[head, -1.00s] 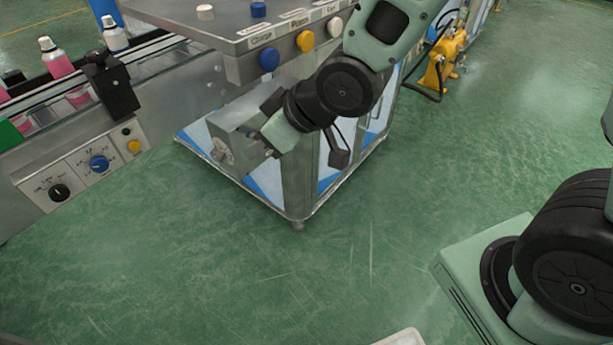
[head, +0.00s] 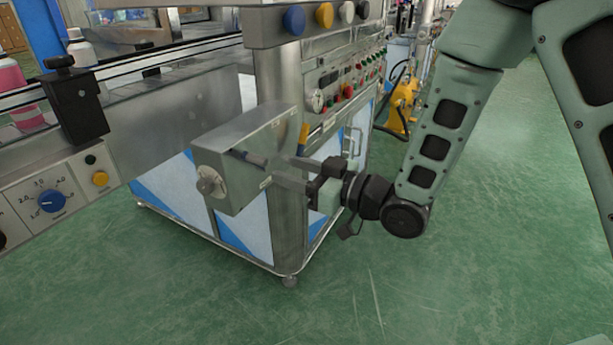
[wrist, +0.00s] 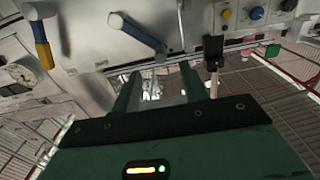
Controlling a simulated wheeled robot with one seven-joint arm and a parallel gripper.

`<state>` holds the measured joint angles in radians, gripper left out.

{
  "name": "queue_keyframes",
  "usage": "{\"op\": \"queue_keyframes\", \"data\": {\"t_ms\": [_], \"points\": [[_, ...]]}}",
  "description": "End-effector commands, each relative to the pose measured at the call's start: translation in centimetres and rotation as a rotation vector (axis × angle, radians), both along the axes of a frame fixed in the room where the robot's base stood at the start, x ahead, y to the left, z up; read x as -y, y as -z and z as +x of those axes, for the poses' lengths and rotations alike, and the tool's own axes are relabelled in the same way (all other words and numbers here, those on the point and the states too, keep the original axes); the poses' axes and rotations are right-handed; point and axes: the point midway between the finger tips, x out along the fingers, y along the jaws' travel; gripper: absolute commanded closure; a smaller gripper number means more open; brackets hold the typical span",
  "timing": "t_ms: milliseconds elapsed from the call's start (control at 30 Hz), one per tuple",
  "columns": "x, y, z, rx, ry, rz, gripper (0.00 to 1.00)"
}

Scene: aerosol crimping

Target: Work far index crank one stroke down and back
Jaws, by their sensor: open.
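My gripper (head: 255,168) is open, its two fingers pointing left at the side of a grey box with a round knob (head: 211,182) on the machine's corner. The wrist view shows the fingers (wrist: 160,72) apart with nothing held between them. Ahead of them there is a lever with a blue bar (wrist: 137,31) and a pale round hub. Another lever with a blue and yellow handle (wrist: 42,45) hangs at left. A yellow handle (head: 303,138) shows just behind the box in the head view. I cannot tell which lever is the far index crank.
The conveyor with pink bottles (head: 82,48) and its dial panel (head: 48,200) are at left. The cabinet's button panel (head: 345,88) lies behind my gripper. A yellow machine (head: 402,117) stands farther back. Green floor (head: 400,290) is clear in front.

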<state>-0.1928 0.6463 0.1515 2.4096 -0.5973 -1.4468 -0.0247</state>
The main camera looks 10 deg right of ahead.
Motion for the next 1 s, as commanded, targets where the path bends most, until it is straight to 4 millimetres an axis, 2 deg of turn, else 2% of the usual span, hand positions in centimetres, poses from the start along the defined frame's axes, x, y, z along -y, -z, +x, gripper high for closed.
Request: {"op": "queue_keyframes", "data": {"t_ms": [200, 400, 600, 900, 933, 1000], "points": [[-2.6, -0.1, 1.9, -0.001, -0.002, -0.001, 0.56], [-4.4, -0.1, 3.3, -0.001, -0.001, -0.001, 0.56], [-5.2, 0.0, 4.0, -0.003, 0.0, -0.001, 0.56], [-5.3, 0.1, 4.1, -0.003, 0.0, -0.001, 0.56], [-5.3, 0.1, 4.1, -0.003, 0.0, -0.002, 0.59], [-5.3, 0.0, 4.1, -0.003, 0.0, -0.002, 0.79]]}}
